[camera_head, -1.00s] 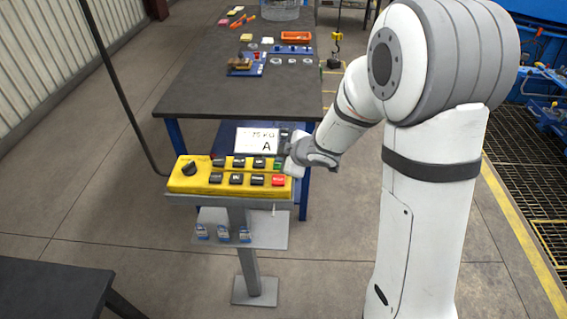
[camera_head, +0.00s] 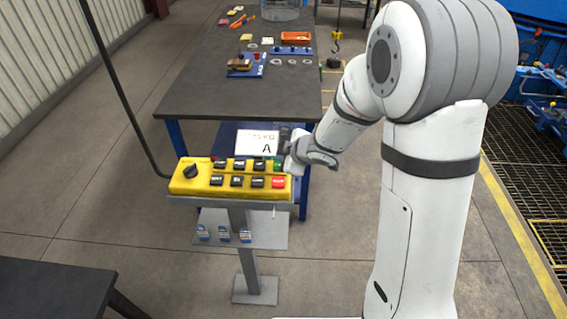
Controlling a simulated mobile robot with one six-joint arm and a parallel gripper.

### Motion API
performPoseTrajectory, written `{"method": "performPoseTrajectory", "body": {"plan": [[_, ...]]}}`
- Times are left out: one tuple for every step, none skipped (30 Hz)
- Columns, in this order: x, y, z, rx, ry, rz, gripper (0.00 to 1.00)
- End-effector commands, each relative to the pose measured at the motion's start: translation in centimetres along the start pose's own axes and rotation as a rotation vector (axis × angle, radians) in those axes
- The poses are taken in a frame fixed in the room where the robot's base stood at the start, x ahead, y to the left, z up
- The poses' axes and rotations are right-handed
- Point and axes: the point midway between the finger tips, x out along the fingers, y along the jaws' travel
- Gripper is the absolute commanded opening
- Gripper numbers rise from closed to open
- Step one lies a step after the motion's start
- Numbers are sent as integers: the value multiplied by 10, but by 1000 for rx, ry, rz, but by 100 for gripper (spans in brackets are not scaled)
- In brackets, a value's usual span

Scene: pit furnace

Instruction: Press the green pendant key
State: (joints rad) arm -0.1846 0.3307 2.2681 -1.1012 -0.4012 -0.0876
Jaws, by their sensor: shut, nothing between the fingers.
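The yellow pendant box (camera_head: 203,186) lies on a grey stand in front of the table. It has a black knob (camera_head: 190,171) at its left and two rows of keys, mostly black. The green key (camera_head: 278,165) is at the right end of the back row, just behind the red key (camera_head: 278,183). My gripper (camera_head: 288,165) is shut and empty at the box's right end, right beside the green key and partly over it. I cannot tell whether the fingertips touch the key.
A white card marked A (camera_head: 257,143) stands behind the box. The dark table (camera_head: 200,95) beyond holds an orange tray (camera_head: 296,38) and small parts. A black cable (camera_head: 118,90) runs to the box's left side.

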Motion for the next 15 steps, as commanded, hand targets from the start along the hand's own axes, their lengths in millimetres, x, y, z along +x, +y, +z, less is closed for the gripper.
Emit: {"method": "performPoseTrajectory", "body": {"plan": [[0, 0, 0, 0, 0, 0, 0], [0, 0, 0, 0, 0, 0, 0], [0, 0, 0, 0, 0, 0, 0], [0, 0, 0, 0, 0, 0, 0], [-1, 1, -1, 0, 0, 0, 0], [-2, 2, -2, 0, 0, 0, 0], [-4, 3, -3, 0, 0, 0, 0], [-6, 4, -4, 0, 0, 0, 0], [-8, 6, -6, 0, 0, 0, 0], [-10, 8, -8, 0, 0, 0, 0], [-13, 9, -10, 0, 0, 0, 0], [-16, 12, -12, 0, 0, 0, 0], [-18, 13, -13, 0, 0, 0, 0], [-20, 15, -15, 0, 0, 0, 0], [-23, 17, -17, 0, 0, 0, 0]]}}
